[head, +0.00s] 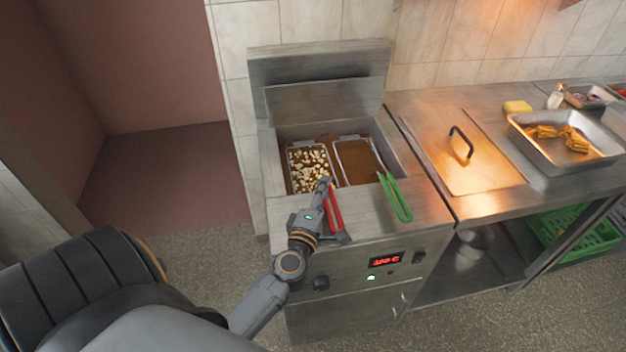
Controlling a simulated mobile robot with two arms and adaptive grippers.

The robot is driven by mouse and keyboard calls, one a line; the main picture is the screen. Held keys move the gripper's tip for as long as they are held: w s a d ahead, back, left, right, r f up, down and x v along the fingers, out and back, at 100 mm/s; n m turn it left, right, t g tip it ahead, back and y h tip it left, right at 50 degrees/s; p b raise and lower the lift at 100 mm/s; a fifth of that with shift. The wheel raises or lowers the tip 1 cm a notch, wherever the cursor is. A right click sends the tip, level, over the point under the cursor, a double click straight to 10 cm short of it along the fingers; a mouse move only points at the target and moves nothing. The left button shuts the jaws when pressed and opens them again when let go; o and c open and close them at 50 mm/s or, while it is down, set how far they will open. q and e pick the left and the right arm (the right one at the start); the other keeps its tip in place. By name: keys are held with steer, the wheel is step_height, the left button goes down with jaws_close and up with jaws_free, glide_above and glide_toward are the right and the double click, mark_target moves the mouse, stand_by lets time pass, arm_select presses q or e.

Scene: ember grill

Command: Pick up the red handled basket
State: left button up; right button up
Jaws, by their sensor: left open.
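The red handled basket (303,157) hangs in the left side of the fryer (350,221) and holds many pale pieces. Its red handle (334,212) sticks out over the fryer's front ledge. My left gripper (334,208) is open at the red handle, with fingers on either side of it as far as I can see. Whether the fingers touch the handle is unclear. My right gripper is not in view.
A basket with a green handle (396,198) hangs on the fryer's right side and looks empty. A steel counter with a lid (485,178) and a metal tray (540,158) of food stands to the right. A green crate (580,240) sits underneath.

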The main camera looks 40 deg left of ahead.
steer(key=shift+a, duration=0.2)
arm_select(q)
steer(key=shift+c, duration=0.9)
jaws_close()
steer(key=shift+r, duration=0.15)
steer(key=shift+r, duration=0.3)
step_height(320, 180, up, 9)
steer(key=p, duration=0.7)
steer(key=shift+r, duration=0.15)
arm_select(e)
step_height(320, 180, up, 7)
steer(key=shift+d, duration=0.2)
